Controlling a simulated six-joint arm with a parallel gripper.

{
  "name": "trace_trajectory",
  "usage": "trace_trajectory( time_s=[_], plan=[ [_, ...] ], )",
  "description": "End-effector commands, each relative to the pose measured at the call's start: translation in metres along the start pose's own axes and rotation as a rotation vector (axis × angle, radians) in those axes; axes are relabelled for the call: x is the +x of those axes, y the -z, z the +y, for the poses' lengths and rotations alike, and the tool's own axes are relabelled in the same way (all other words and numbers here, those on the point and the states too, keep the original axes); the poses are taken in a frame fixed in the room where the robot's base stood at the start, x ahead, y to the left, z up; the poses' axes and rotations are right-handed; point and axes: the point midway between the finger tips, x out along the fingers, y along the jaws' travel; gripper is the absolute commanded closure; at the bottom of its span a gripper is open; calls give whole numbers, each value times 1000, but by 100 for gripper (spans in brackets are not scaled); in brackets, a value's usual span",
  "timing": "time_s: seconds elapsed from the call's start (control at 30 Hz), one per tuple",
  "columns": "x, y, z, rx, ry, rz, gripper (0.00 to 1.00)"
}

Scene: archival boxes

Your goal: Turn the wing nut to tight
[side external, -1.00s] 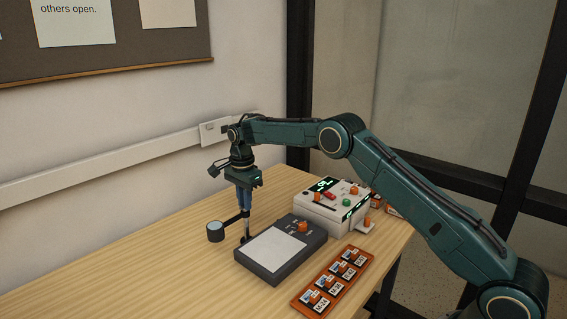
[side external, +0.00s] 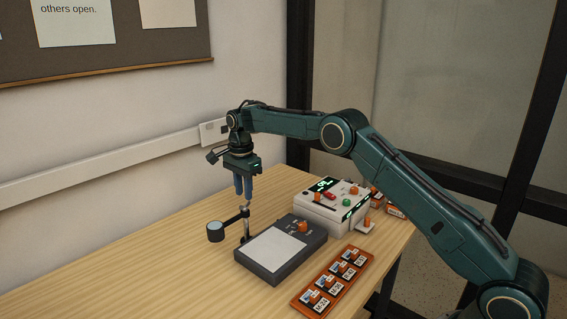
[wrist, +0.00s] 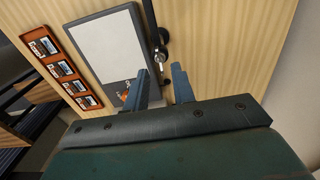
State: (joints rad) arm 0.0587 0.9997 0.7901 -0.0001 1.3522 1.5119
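A small metal post (side external: 246,225) stands at the left edge of the dark box with a pale top (side external: 272,250). A black side arm with a round grey-topped disc (side external: 215,231) reaches left from it. The wing nut is too small to make out clearly; a small metal piece shows at the post's top (side external: 246,208). My gripper (side external: 244,197) points down just above the post, its blue fingers apart and nothing between them. In the wrist view, the gripper (wrist: 160,70) is open, and the metal post (wrist: 161,54) shows just beyond the gap between the fingertips.
A white instrument box (side external: 322,213) with coloured knobs and a green display stands behind the dark box. An orange rack (side external: 331,282) with several labelled units lies at its right. An orange knob (side external: 302,227) sits on the dark box. The table's left part is clear.

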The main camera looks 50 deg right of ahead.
Motion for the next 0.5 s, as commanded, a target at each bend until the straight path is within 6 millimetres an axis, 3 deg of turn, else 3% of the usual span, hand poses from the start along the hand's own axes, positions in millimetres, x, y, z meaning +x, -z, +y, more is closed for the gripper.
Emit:
trace_trajectory(
  time_s=[0.23,0.5],
  plan=[
    [-43,0,-1,-1,4,0,75],
    [-76,-1,0,-1,2,0,75]
  ],
)
